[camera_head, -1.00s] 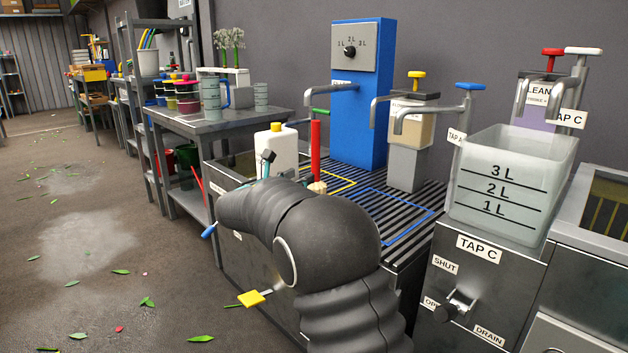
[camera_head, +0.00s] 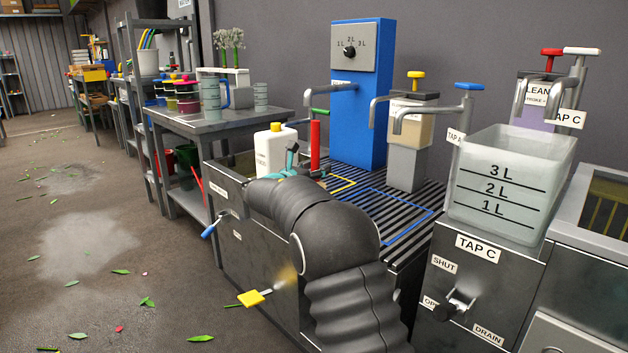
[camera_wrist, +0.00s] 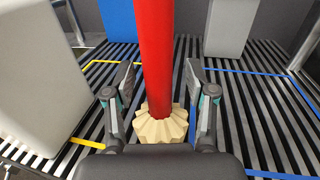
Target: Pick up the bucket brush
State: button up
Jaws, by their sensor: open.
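The bucket brush has a red handle (camera_wrist: 157,50) and a cream scalloped head (camera_wrist: 160,127), and stands upright on the slatted rack. In the wrist view it stands between the two fingers of my gripper (camera_wrist: 160,95), which are open on either side with gaps to the handle. In the head view the red handle (camera_head: 315,145) rises behind my arm, beside the white jug. The brush head is mostly hidden there. My gripper (camera_head: 297,165) is partly hidden behind my own arm.
A white jug with a yellow cap (camera_head: 276,152) stands close left of the brush. A blue dispenser (camera_head: 358,110) and a grey block (camera_head: 405,168) with a beige container stand behind. Yellow and blue outlines mark the slatted rack (camera_head: 405,200). A clear measuring tank (camera_head: 512,190) is at right.

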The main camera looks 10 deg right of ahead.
jog(key=shift+c, duration=0.3)
grip_shut()
jog(key=shift+a, duration=0.1)
